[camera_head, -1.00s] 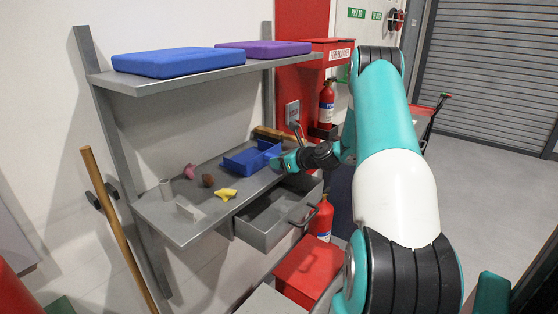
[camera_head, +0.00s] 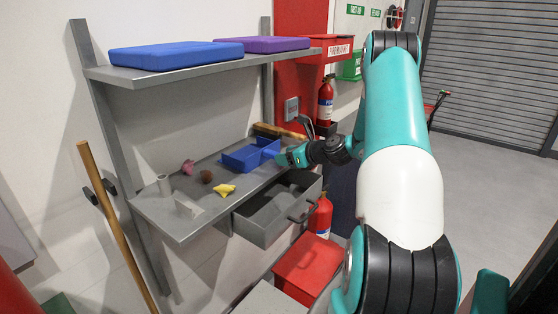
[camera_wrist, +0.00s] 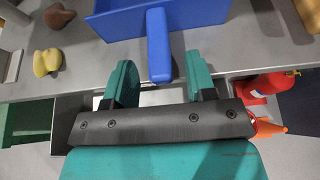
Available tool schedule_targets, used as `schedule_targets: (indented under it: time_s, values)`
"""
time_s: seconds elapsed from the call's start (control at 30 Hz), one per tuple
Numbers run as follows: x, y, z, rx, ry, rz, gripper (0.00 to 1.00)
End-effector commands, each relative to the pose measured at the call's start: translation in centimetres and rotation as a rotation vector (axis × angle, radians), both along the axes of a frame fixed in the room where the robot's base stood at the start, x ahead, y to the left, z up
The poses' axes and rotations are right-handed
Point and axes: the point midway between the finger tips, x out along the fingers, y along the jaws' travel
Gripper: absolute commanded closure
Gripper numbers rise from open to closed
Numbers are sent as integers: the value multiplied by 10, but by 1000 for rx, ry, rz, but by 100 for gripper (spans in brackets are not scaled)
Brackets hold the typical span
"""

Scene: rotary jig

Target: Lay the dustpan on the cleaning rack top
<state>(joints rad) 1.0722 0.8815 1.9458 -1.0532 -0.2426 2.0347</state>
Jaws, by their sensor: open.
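The blue dustpan (camera_head: 247,156) rests on the grey lower top of the rack (camera_head: 176,226), close to its front edge above the open drawer. Its handle (camera_wrist: 158,40) points toward me over that edge. My gripper (camera_head: 287,157) is at the handle end. In the wrist view my gripper (camera_wrist: 160,72) is open, with one teal finger on each side of the handle end and visible gaps between. The pan body lies beyond the fingertips.
A yellow piece (camera_head: 223,191), a brown lump (camera_head: 206,176) and a pink piece (camera_head: 188,167) lie left of the dustpan. The drawer (camera_head: 270,222) stands open below. Blue (camera_head: 177,55) and purple (camera_head: 262,44) slabs occupy the upper shelf. A fire extinguisher (camera_wrist: 265,85) is at right.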

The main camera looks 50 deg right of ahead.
Motion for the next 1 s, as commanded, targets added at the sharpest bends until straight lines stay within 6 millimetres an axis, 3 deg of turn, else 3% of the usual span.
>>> schedule_targets:
  time_s: [0.1, 0.33, 0.5, 0.67, 0.77, 0.87, 0.9, 1.0]
  values:
    - [-27, -3, 8, -2, -1, -5, 49]
    - [-65, -6, 25, -2, 0, -2, 49]
    - [-76, -6, 31, 0, -1, 0, 49]
    - [-72, 2, 35, -25, 4, 32, 49]
    - [-52, 40, 45, -142, 26, 183, 49]
    - [-29, 115, 61, -377, 42, 485, 49]
    - [-23, 153, 68, -496, 37, 635, 49]
    - [-29, 247, 84, -803, -21, 1035, 49]
